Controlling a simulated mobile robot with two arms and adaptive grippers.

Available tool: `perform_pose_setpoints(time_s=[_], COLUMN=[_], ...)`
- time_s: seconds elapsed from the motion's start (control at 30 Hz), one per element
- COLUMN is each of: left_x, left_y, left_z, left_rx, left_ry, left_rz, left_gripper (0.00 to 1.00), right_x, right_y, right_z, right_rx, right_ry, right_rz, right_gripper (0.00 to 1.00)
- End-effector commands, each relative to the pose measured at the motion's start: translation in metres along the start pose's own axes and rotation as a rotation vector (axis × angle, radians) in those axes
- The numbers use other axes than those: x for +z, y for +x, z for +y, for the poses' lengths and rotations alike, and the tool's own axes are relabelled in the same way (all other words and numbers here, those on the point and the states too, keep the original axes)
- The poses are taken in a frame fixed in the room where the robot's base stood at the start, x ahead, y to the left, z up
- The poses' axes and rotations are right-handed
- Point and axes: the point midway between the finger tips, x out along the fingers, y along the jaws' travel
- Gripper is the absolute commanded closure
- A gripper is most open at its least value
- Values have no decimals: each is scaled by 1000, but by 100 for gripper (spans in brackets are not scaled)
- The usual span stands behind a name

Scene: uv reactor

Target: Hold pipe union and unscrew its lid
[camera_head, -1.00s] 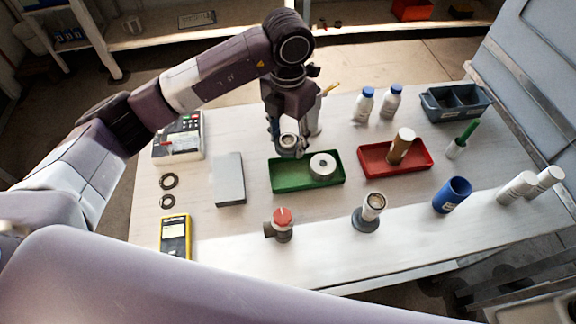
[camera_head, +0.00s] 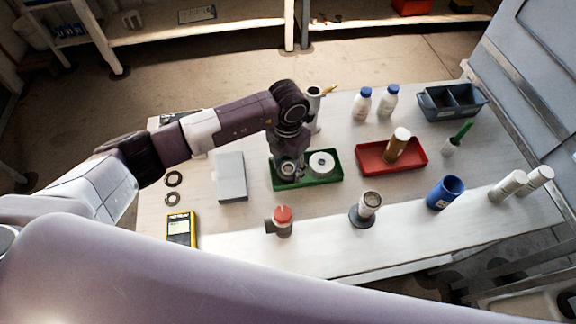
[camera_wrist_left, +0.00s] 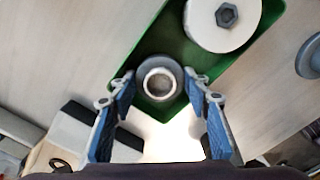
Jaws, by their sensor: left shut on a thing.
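My left gripper (camera_head: 288,168) is low over the left end of the green tray (camera_head: 313,186), shut on a grey round fitting with an open ring top. In the left wrist view this fitting (camera_wrist_left: 159,82) sits between the two blue fingers over the tray. I cannot tell whether it is the pipe union or its lid, or whether it touches the tray floor. A grey fitting with a side port and red cap (camera_head: 282,219) stands on the table in front of the tray. My right gripper is not in view.
A white disc (camera_head: 321,162) lies in the tray's right half, close to the held fitting. A grey block (camera_head: 231,178) is left of the tray. A flanged cylinder (camera_head: 367,208), red tray (camera_head: 372,162) and blue cup (camera_head: 446,192) are to the right.

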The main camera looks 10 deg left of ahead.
Motion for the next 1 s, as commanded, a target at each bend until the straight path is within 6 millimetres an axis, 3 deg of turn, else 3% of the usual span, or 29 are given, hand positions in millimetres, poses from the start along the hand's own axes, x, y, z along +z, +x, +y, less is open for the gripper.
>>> perform_pose_setpoints(time_s=[0.17, 0.2, 0.27, 0.67, 0.77, 1.0], left_x=[0, 0, 0, 0, 1, 2], left_y=[4, 4, 3, -4, -17, -69], left_z=[0, 0, 0, 0, 1, 1], left_rx=[0, 0, 0, 0, 2, 3], left_ry=[0, 0, 0, 0, 1, 1], left_rz=[0, 0, 0, -1, -5, -5], left_gripper=[85, 55, 49, 49, 49, 49], right_x=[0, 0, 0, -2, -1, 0], right_y=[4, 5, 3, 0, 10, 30], right_z=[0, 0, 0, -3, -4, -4], right_rx=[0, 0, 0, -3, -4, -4], right_ry=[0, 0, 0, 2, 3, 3], right_rz=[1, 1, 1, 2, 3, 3], right_gripper=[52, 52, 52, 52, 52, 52])
